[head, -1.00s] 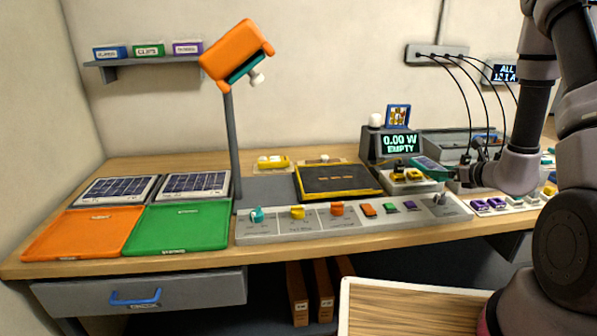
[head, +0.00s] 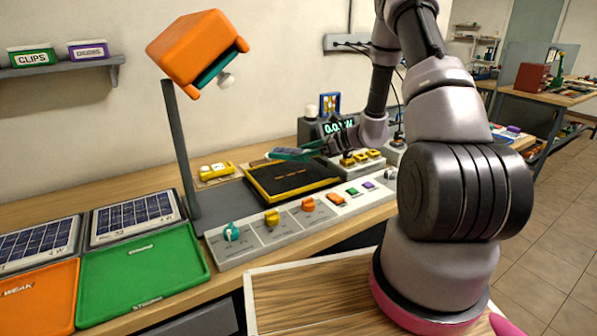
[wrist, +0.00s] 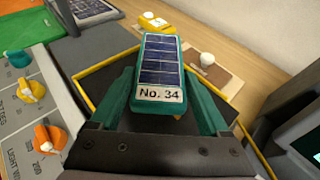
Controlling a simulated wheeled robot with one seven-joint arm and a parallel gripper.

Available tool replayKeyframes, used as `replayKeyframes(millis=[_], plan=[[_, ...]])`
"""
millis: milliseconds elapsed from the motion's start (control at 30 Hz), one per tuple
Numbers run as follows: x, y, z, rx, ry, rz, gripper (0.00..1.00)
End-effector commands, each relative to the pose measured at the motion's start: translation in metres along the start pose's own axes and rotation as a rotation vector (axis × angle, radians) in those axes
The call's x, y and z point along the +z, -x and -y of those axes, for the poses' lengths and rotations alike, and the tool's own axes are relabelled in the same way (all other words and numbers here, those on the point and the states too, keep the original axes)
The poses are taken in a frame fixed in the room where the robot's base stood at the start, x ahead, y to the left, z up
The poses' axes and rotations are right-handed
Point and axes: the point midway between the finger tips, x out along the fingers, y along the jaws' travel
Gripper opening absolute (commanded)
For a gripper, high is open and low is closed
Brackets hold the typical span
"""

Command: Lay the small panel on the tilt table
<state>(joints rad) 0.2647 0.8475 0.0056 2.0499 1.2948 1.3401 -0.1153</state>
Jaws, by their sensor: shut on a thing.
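The small panel (wrist: 162,65) is a dark blue solar panel in a teal frame with a label reading "No. 34". My gripper (wrist: 170,110) is shut on its labelled near end, with teal fingers on both sides. In the head view the panel (head: 293,154) is held above the right back part of the tilt table (head: 262,190), a black plate with a yellow rim. It appears apart from the plate. In the wrist view the panel and my gripper hide most of the plate, whose yellow rim (wrist: 92,107) shows at the left.
A grey control strip (head: 250,240) with coloured knobs runs along the front. An orange lamp (head: 195,50) on a post stands left of the table. Green (head: 145,272) and orange (head: 35,300) trays lie farther left. A display (head: 340,127) stands behind.

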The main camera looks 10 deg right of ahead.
Motion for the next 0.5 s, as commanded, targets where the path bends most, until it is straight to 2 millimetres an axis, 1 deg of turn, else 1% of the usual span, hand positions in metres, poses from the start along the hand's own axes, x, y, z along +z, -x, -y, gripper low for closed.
replayKeyframes(millis=[33, 100, 267, 500], plan=[[-0.008, -0.004, 0.000, 0.000, -0.003, 0.001, 0.14], [-0.015, -0.007, 0.000, -0.001, -0.002, 0.001, 0.14], [-0.025, -0.011, 0.000, -0.001, -0.002, 0.001, 0.14], [-0.056, -0.024, 0.000, -0.002, -0.003, 0.001, 0.14]])
